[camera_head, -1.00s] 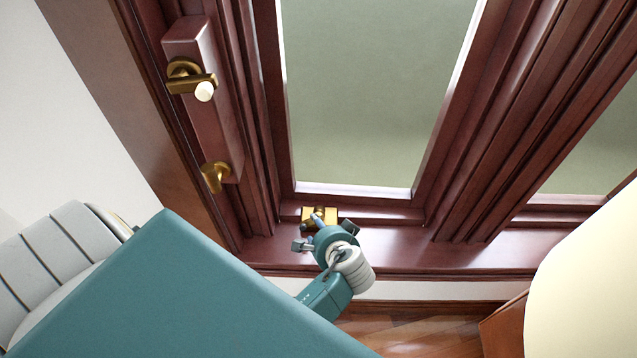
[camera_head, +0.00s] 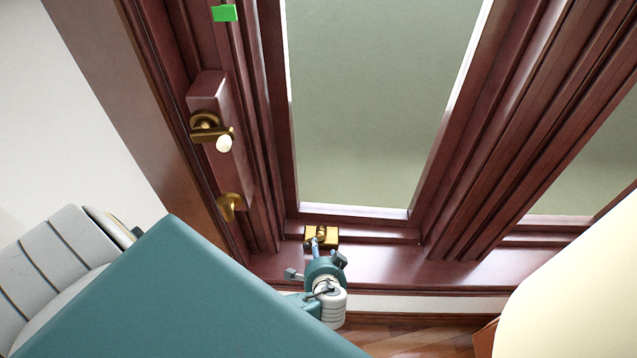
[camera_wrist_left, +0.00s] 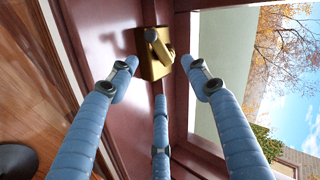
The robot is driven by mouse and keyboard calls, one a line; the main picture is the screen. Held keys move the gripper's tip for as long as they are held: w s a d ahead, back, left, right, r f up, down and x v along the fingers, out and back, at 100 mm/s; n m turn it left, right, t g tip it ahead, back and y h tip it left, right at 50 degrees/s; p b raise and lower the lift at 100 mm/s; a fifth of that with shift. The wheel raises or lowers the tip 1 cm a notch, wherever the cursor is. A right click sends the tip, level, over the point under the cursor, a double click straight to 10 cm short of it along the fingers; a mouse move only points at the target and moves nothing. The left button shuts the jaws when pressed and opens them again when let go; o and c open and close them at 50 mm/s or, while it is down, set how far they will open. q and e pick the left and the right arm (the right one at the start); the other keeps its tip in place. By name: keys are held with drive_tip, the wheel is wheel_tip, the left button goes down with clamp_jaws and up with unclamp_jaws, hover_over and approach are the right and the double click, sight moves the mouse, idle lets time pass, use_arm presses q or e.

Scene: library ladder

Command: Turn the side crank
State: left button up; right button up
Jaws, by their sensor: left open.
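A brass crank (camera_head: 212,132) with a white knob is mounted on a dark red wooden box on the left side of the window frame. A smaller brass fitting with a lever (camera_head: 321,236) sits low on the sill; it also shows in the left wrist view (camera_wrist_left: 152,55). My left gripper (camera_head: 317,256) is just in front of this fitting, pointing at it. In the left wrist view, its blue fingers (camera_wrist_left: 162,82) are spread, with nothing between them, and the fitting lies beyond their tips. My right gripper is in neither view.
A brass hook-like handle (camera_head: 231,206) sits below the crank. A green block (camera_head: 224,13) is on the frame at the top. The window glass (camera_head: 375,110) is bordered by deep red mouldings. Wooden floor (camera_head: 410,335) shows below the sill.

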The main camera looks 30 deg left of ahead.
use_arm(q)
drive_tip(key=x, duration=0.9)
drive_tip(key=shift+w+a+f+b, duration=0.1)
drive_tip(key=shift+w+f+b, duration=0.1)
drive_tip(key=shift+b, duration=0.15)
drive_tip(key=c, duration=1.2)
drive_tip(key=shift+o, duration=0.2)
